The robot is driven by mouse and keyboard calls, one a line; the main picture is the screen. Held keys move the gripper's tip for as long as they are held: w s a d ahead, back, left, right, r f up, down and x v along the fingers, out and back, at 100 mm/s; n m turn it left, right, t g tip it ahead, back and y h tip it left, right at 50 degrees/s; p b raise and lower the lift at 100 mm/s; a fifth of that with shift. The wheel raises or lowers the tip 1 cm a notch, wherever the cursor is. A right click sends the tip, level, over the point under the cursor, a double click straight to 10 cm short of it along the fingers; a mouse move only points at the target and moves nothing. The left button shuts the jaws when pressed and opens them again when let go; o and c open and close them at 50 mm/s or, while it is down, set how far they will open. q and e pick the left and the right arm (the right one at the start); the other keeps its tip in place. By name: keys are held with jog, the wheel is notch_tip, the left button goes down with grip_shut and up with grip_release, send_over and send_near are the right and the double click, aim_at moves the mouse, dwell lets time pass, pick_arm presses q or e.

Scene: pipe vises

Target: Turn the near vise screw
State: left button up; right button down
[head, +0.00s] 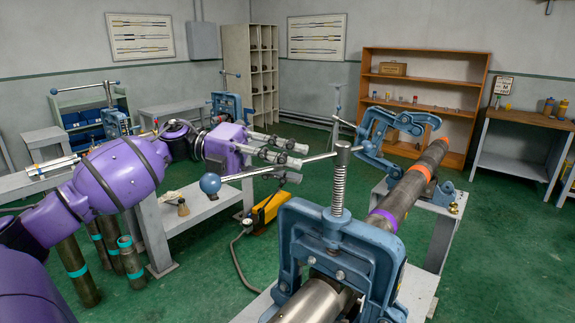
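The near vise (335,245) is a blue yoke frame in the front centre, with a metal pipe (312,303) in it. Its upright threaded screw (338,190) rises from the top of the yoke. A long metal handle (315,159) passes through the screw head and ends at the left in a blue ball (210,183). My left gripper (292,161) reaches in from the left at the handle, between ball and screw. Its grey fingers are spread, above and below the bar's line; I cannot tell whether they touch it. My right gripper is out of view.
A yellow tool (268,207) with a hose is behind the near vise. A grey bench (180,215) and standing pipes (131,262) are at left. Green floor is open at right.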

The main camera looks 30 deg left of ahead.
pick_arm(q)
grip_shut()
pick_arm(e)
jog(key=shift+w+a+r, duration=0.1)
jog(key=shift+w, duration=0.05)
